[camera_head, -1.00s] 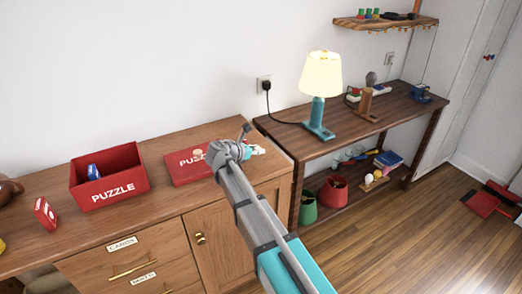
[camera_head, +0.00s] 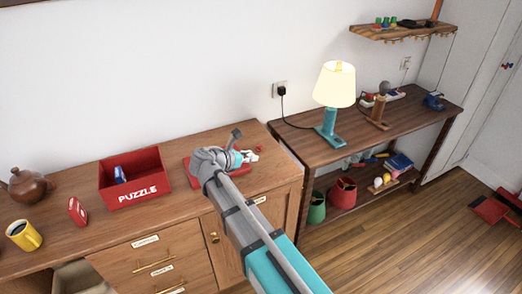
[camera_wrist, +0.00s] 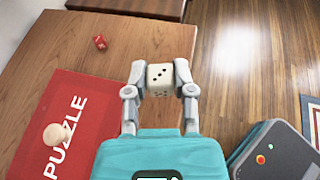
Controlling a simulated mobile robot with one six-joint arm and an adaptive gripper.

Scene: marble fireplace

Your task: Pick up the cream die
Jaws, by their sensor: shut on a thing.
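The cream die (camera_wrist: 160,77) with black pips sits between the fingertips of my gripper (camera_wrist: 160,80) in the wrist view. The gripper is shut on it. Whether the die is clear of the cabinet top cannot be told for sure. In the head view my gripper (camera_head: 243,157) is over the right part of the wooden cabinet, beside the red puzzle box lid, and my arm hides much of the lid; the die itself is too small there to make out clearly.
The red puzzle lid (camera_wrist: 45,125) lies flat with a cream round piece (camera_wrist: 55,134) on it. A red die (camera_wrist: 99,42) lies on the cabinet top (camera_wrist: 115,75). An open red puzzle box (camera_head: 137,195), a yellow mug (camera_head: 24,235) and a teapot (camera_head: 28,186) stand left. A teal lamp (camera_head: 329,120) stands right.

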